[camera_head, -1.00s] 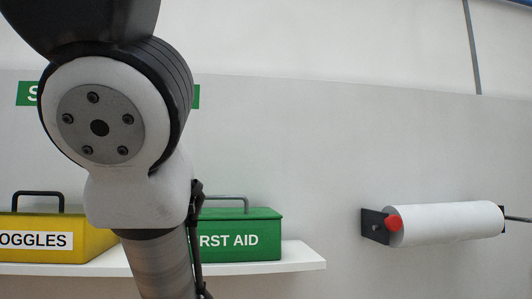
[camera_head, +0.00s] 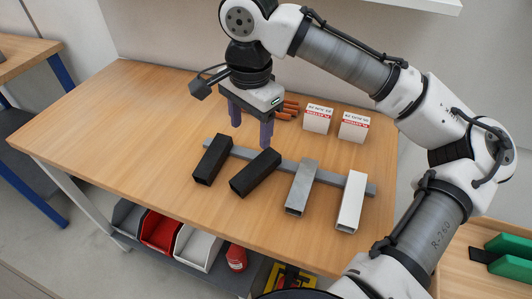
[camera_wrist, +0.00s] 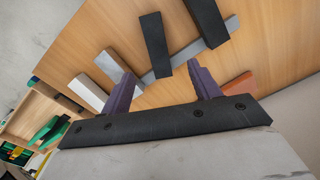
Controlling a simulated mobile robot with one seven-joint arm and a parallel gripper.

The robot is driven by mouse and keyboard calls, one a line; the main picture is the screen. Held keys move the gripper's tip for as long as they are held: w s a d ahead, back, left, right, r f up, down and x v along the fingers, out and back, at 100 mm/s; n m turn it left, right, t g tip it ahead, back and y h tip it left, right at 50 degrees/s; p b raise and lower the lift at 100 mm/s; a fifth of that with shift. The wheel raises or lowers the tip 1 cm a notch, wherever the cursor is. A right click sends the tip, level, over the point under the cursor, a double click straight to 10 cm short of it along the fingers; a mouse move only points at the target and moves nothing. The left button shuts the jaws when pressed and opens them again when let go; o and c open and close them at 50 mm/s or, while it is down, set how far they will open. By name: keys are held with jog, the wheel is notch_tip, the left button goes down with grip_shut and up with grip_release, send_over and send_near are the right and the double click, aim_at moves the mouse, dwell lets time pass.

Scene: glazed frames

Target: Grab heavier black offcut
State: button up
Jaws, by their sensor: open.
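Two black square-tube offcuts lie side by side on the bench, their far ends on a long grey bar. The left one (camera_head: 212,160) and the right one (camera_head: 255,173) look alike, the right one slightly longer; weight cannot be told by sight. In the wrist view the right one (camera_wrist: 154,45) appears just beyond and between the fingers, and the left one (camera_wrist: 207,20) is farther right. My gripper (camera_head: 251,133) is open and empty, above the bench behind the offcuts. It also shows in the wrist view (camera_wrist: 151,62) with both purple fingers apart.
A grey offcut (camera_head: 302,187) and a white offcut (camera_head: 351,203) lie to the right on the grey bar (camera_head: 330,177). The bench's left part (camera_head: 120,125) is clear.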

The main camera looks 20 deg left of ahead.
send_over(254, 169)
jog(key=f, duration=0.8)
jog(key=shift+s+a, duration=0.1)
jog(key=shift+a, duration=0.15)
jog(key=f, duration=0.1)
jog(key=f+p, duration=0.1)
jog(key=f, duration=0.2)
jog(key=shift+d+f+p, duration=0.3)
jog(key=shift+f+p, duration=0.05)
jog(key=shift+f, duration=0.4)
jog(key=shift+c, duration=0.3)
grip_shut()
